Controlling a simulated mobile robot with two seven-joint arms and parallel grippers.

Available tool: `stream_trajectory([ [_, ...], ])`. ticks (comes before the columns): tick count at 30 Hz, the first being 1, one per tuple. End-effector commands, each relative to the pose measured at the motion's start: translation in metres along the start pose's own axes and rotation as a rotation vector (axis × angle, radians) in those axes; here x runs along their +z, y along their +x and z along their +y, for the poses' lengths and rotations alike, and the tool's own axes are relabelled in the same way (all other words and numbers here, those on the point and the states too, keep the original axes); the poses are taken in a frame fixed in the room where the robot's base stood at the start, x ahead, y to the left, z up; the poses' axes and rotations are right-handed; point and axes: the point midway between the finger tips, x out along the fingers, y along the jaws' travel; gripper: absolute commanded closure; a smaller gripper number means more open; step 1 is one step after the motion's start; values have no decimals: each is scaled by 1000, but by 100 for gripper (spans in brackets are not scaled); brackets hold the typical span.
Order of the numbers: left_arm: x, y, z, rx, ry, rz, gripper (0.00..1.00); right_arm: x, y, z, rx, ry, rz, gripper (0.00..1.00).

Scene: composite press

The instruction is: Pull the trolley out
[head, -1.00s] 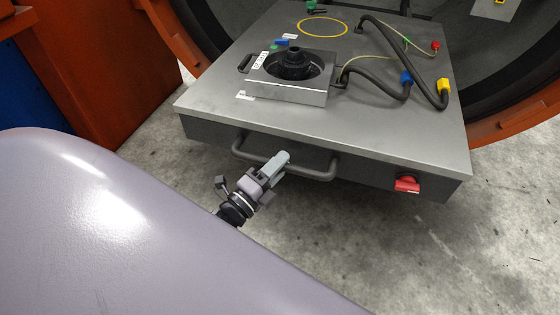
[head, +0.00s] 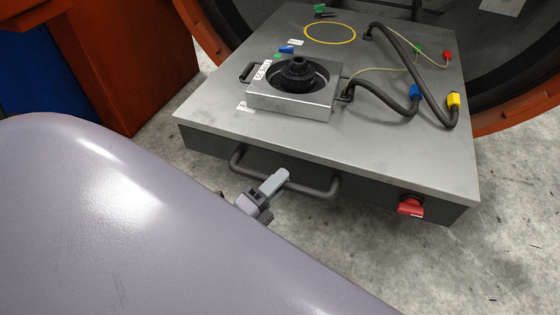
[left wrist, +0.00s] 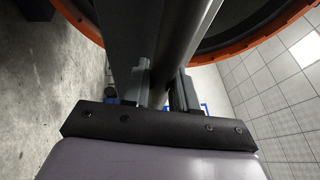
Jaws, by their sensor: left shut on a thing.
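The trolley (head: 400,165) is a grey flat-topped cart in the middle of the head view, in front of the round press opening. A dark bar handle (head: 318,190) runs along its front face. My left gripper (head: 278,182) is at the middle of this handle and shut on it. In the left wrist view the gripper's fingers (left wrist: 158,95) are around the dark bar. A red knob (head: 410,206) sits on the trolley's front at the right. My right gripper is not in view.
On the trolley stand a metal box (head: 290,104) with a black round part and dark hoses (head: 385,97) with coloured ends. The orange press rim (head: 520,108) curves behind. An orange structure (head: 125,60) stands at the left. Concrete floor (head: 400,260) in front is clear.

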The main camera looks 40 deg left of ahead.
Motion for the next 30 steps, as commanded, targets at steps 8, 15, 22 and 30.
stream_trajectory([
  [8, 0, -2, 0, 0, 1, -1, 100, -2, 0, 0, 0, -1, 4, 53],
  [15, 0, -1, 0, 0, 1, -1, 52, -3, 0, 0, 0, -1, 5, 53],
  [22, 0, -1, 0, 0, 1, -1, 52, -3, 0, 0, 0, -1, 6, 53],
  [30, 0, -28, 0, 4, 0, -3, 52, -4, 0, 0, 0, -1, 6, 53],
])
